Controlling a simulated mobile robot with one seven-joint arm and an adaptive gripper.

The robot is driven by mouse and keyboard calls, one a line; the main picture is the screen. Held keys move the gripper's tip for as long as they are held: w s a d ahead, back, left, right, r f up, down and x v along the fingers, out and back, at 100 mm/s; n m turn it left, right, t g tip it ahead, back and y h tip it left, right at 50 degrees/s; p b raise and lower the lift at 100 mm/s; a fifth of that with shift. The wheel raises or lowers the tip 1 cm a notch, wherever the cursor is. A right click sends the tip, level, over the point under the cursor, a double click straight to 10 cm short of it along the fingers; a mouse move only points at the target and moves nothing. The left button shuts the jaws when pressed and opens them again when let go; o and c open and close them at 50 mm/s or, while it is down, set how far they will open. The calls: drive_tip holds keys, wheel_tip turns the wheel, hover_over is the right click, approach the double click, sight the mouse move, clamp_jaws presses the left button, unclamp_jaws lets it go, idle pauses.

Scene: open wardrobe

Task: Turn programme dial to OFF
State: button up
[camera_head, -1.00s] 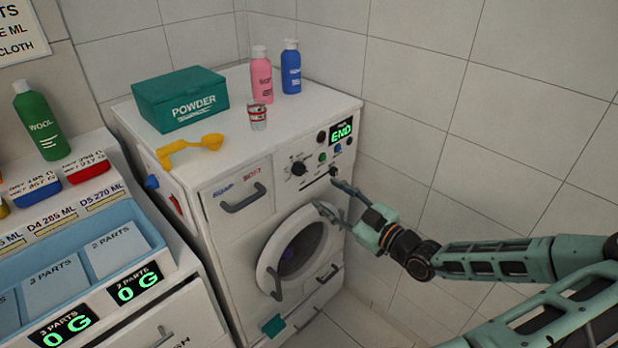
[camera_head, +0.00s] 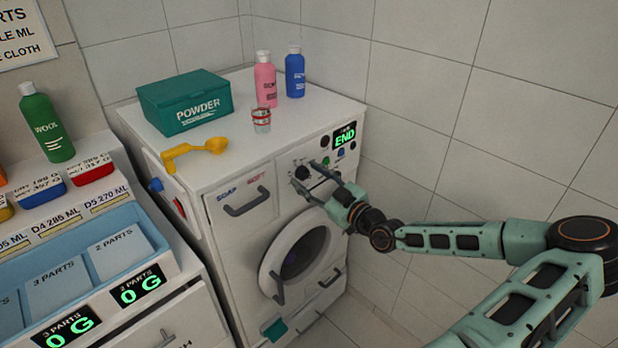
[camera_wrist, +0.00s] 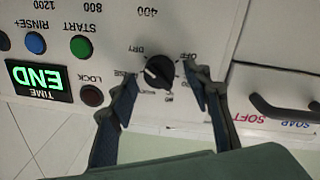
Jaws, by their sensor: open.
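The black programme dial (camera_wrist: 158,72) is on the washing machine's front panel, upside down in the wrist view. Labels ring it, with "OFF" at its upper right and "DRY" at its upper left in that view. A white mark shows on the left part of the dial; its exact setting is hard to read. My gripper (camera_wrist: 160,78) is open, one finger on each side of the dial. I cannot tell whether the fingers touch it. In the head view my gripper (camera_head: 303,173) is at the panel and partly covers the dial.
The display (camera_head: 344,135) reads "END", with several coloured buttons near it. A drawer handle (camera_head: 246,201) sticks out left of the dial. The round door (camera_head: 270,268) is below.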

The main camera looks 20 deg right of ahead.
drive_tip(key=c, duration=1.2)
drive_tip(key=shift+o, duration=0.2)
